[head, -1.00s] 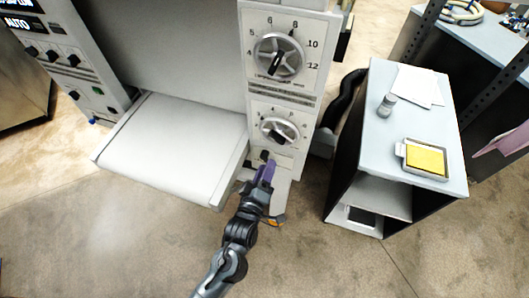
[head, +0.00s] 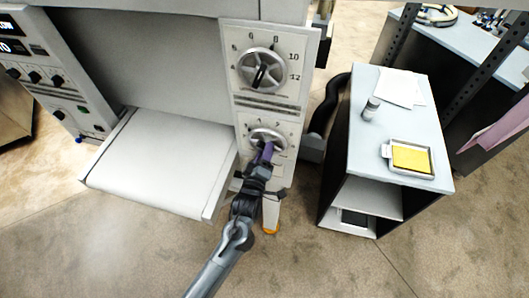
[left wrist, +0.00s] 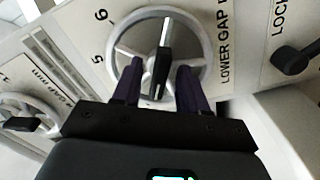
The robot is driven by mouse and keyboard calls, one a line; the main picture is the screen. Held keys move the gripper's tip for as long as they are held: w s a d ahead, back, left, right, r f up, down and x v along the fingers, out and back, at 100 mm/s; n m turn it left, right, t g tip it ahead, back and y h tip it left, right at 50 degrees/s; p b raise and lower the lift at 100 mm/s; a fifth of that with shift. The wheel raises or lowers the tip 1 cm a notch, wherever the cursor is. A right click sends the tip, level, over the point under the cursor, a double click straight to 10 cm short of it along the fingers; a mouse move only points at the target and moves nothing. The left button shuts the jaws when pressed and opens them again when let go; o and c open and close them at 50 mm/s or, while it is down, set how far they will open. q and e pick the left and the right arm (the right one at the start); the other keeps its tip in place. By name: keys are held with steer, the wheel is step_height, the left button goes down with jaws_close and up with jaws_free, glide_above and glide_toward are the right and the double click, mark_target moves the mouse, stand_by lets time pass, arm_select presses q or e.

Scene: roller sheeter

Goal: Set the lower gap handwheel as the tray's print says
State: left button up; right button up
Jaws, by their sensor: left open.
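The lower gap handwheel (head: 261,133), a silver spoked wheel with a numbered scale, is on the front panel below a larger upper wheel. It also shows in the left wrist view (left wrist: 203,45), with a black and silver bar across its middle, the figures 5 and 6 nearby and "LOWER GAP" beside it. My left gripper (head: 268,150) is at this wheel. Its purple fingers (left wrist: 159,70) stand open on either side of the black end of the bar; I cannot tell whether they touch it. The tray (head: 386,152) holds a yellow sheet; its print is unreadable. My right gripper is not in view.
The upper handwheel (head: 261,70) is above the lower one. A black lock knob (left wrist: 290,60) sits beside the lower wheel. A white feed table (head: 160,160) juts out to the left. A cart (head: 365,150) on the right bears the tray, papers and a small jar (head: 371,108).

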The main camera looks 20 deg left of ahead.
arm_select(q)
jaws_close()
steer(key=shift+m, duration=0.3)
steer(key=shift+a+f+m+p, duration=0.1)
steer(key=shift+m+p, duration=1.65)
steer(key=shift+m, duration=2)
steer(key=shift+a+m+p, duration=0.1)
steer(key=shift+m+p, duration=1.6)
steer(key=shift+m, duration=2.05)
steer(key=shift+s, duration=0.1)
